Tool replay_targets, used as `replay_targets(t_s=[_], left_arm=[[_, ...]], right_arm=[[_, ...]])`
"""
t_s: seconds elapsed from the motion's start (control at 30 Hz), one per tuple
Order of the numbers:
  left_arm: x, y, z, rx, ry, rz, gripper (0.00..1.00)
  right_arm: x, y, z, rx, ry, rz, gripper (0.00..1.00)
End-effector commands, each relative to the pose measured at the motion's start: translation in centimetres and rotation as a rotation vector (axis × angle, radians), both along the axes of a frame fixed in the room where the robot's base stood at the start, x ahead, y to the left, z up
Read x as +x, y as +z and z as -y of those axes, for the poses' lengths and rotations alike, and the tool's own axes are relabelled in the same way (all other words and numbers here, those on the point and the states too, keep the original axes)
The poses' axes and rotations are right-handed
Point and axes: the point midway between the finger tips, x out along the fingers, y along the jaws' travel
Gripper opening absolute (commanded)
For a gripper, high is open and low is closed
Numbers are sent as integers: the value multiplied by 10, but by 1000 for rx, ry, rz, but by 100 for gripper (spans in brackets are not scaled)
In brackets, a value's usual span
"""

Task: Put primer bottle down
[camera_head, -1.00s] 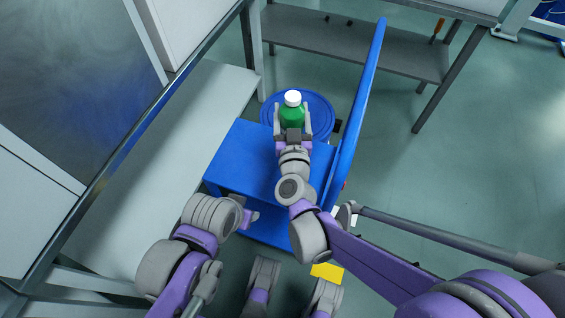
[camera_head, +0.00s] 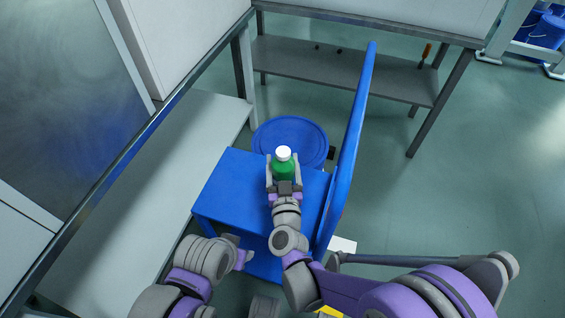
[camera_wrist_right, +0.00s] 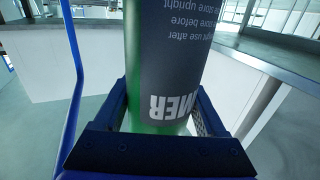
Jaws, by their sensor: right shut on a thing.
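The green primer bottle (camera_head: 283,169) with a white cap is upright in the head view, cap up. My right gripper (camera_head: 283,176) is shut around its sides. The bottle appears over the far part of the blue cart's top (camera_head: 234,182); I cannot tell whether its base touches. In the right wrist view the dark label of the bottle (camera_wrist_right: 175,60) shows upside down between the fingers. My left gripper (camera_head: 243,255) is empty, low beside the near left side of the cart; its jaw opening is unclear.
A round blue lid (camera_head: 291,137) lies beyond the cart. The cart's tall blue upright (camera_head: 347,150) stands close on the right. A long grey bench (camera_head: 165,185) runs along the left. A table with a lower shelf (camera_head: 330,72) stands behind.

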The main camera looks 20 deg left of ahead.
Motion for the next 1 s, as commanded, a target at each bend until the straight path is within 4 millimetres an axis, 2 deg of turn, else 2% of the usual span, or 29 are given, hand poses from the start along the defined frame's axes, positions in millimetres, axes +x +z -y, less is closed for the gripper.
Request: replay_targets(t_s=[0.1,0.13,0.27,0.57,0.63,0.77,1.0], left_arm=[[0,-3,0,0,0,-1,50],[0,-3,0,0,0,-1,50],[0,-2,0,0,0,-1,50],[0,1,0,0,0,0,50],[0,1,0,0,0,0,50],[0,3,0,0,0,1,50],[-1,6,0,0,0,2,50]], right_arm=[[0,-4,0,0,0,0,0],[0,-4,0,0,0,0,77],[0,-3,0,0,0,0,100],[0,1,0,0,0,0,100],[-6,1,1,1,1,0,100],[-26,1,9,0,2,0,100],[-76,1,27,1,3,0,100]])
